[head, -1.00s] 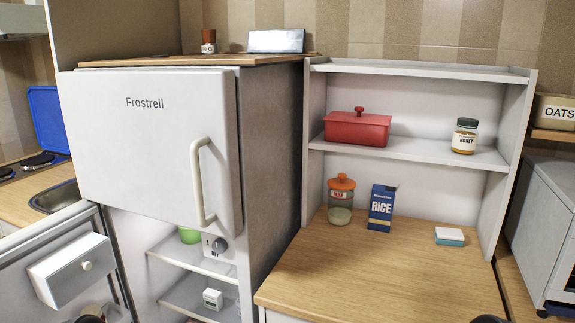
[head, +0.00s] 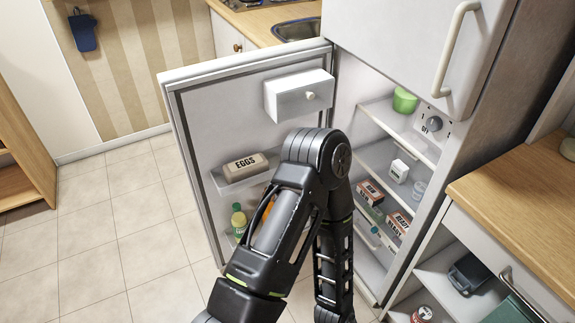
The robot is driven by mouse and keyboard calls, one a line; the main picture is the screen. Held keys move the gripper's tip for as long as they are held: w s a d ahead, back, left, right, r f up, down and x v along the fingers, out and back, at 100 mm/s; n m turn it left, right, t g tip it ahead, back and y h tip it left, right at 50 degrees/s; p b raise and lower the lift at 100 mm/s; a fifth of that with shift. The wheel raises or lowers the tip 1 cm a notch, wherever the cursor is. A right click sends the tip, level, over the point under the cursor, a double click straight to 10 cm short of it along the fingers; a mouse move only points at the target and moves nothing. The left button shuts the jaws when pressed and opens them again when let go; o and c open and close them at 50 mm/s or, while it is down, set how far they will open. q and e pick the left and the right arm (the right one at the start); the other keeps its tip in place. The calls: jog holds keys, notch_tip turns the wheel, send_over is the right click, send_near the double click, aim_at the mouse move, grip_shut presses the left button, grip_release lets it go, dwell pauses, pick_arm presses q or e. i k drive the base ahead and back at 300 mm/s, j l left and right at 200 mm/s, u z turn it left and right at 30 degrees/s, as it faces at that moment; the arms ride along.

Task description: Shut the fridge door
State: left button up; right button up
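The fridge door (head: 225,115) stands wide open, swung out to the left, with its inner side facing me. The freezer door (head: 420,40) above is shut and has a pale vertical handle (head: 455,50). One of my arms rises from the bottom in front of the door and bends down again. Neither gripper shows in the head view.
A counter with a sink (head: 297,29) lies behind the door. A wooden worktop (head: 520,205) over open shelves stands right of the fridge. The tiled floor (head: 100,240) left of the door is clear. A wooden shelf unit (head: 20,150) stands at the far left.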

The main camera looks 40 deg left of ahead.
aim_at(222, 111)
jog(key=z, duration=2.95)
jog(key=k, duration=3.8)
jog(key=k+u, duration=0.15)
jog(key=u, duration=1.7)
jog(key=i, duration=0.5)
